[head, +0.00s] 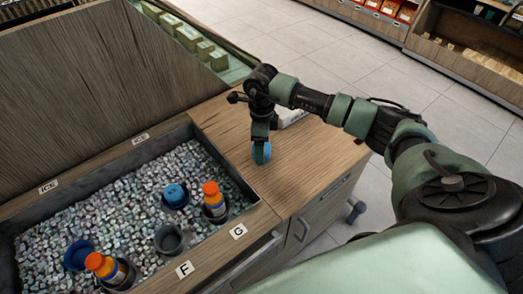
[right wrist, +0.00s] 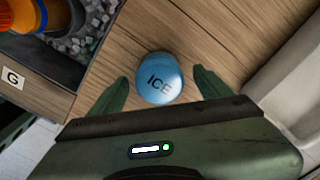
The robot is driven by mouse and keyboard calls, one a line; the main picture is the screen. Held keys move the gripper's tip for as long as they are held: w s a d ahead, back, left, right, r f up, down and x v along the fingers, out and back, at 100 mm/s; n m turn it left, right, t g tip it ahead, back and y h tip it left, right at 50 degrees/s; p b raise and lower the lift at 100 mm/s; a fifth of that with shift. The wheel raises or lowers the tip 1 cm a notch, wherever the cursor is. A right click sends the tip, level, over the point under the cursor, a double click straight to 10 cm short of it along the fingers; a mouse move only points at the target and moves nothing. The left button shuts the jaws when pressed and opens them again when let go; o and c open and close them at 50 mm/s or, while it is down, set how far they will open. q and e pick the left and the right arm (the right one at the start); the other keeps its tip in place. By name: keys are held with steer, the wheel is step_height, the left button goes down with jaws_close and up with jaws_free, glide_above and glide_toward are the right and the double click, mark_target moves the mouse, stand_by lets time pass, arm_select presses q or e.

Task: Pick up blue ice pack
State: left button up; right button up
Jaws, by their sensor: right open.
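The blue ice pack (right wrist: 160,78) is a round blue piece marked "ICE". It rests on the wooden counter right of the ice bin, and in the head view it shows partly behind my gripper (head: 262,153). My right gripper (right wrist: 160,90) is open above it, with one green finger on each side of the pack in the right wrist view. Gaps show between the fingers and the pack, and I cannot tell how far above the counter the fingertips are. My left gripper is not in view.
The ice bin (head: 20,245) holds orange-capped bottles (head: 214,203), blue round pieces (head: 175,195) and a dark empty cup (head: 169,239). Labels F and G mark its front edge. A white object (head: 292,118) stands behind my gripper on the counter. Bare counter (head: 285,190) lies in front.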

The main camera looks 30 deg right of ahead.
steer(key=c, duration=1.5)
steer(key=shift+c, duration=0.5)
steer(key=shift+r, duration=0.15)
